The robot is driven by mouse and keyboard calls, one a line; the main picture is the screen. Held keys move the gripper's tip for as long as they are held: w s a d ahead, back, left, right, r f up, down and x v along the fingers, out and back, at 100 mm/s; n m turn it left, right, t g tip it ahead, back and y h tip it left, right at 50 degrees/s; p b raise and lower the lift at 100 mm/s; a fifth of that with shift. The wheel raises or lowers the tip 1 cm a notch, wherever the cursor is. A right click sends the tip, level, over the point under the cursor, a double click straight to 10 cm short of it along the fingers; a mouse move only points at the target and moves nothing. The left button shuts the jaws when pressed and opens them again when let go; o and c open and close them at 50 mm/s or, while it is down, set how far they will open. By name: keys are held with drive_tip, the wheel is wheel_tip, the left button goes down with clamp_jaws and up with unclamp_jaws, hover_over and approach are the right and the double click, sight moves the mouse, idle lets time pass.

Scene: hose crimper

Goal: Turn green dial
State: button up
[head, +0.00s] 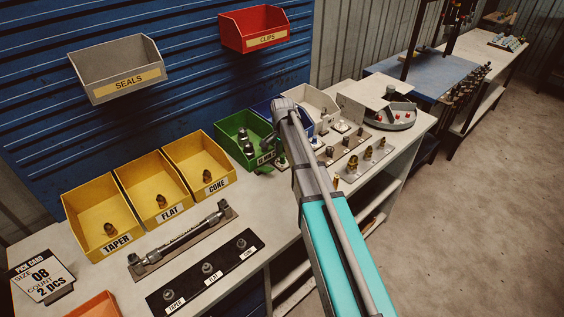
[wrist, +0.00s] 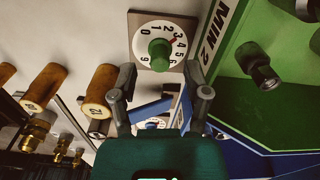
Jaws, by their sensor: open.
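The green dial is a round green knob (wrist: 160,52) on a white number plate (wrist: 146,32) with a brown backing, in the upper middle of the wrist view. A red mark shows on the plate by the 3 and 4. My gripper (wrist: 160,82) is open, with one finger to each side and nothing between them. The knob appears just past the fingertips, roughly centred between them; I see no contact.
A green bin (wrist: 235,95) with dark fittings stands close right of the dial; it also shows in the head view (head: 226,127). Yellow bins (head: 102,215) stand farther left.

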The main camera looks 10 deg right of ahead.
drive_tip(key=shift+f+b, duration=0.85)
drive_tip(key=shift+f, duration=0.35)
drive_tip(key=shift+c, duration=0.3)
clamp_jaws()
